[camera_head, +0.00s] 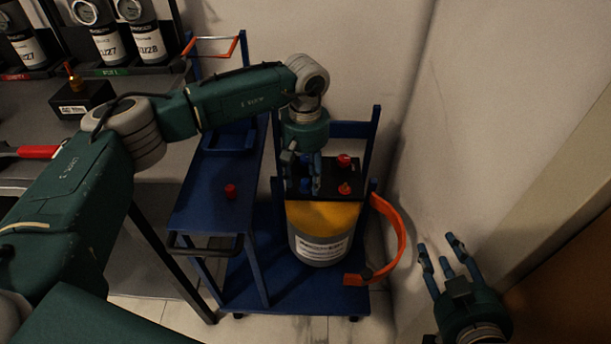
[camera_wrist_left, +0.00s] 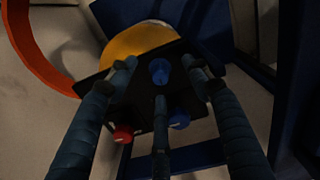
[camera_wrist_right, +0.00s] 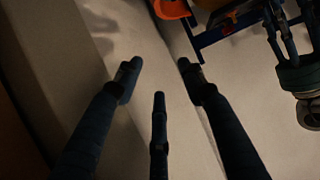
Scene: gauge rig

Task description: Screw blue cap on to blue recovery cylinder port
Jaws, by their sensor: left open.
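The grey recovery cylinder (camera_head: 318,246) with a yellow top stands on the blue cart, with a black panel (camera_head: 328,190) behind its top. A round blue piece (camera_wrist_left: 160,71), seemingly the blue cap, is on the panel in the left wrist view. I cannot tell whether it is seated on a port. A second blue piece (camera_wrist_left: 179,119) is close by. My left gripper (camera_head: 303,188) points down over the panel, its fingers open around the first blue piece with gaps at both sides. My right gripper (camera_head: 452,252) is open and empty at the right, away from the cart.
Two red pieces (camera_head: 344,160) are on the panel's right side. Another red cap (camera_head: 231,191) lies on the blue side shelf (camera_head: 208,213). An orange curved handle (camera_head: 398,235) stands right of the cylinder. The wall is close behind; floor space at the right is free.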

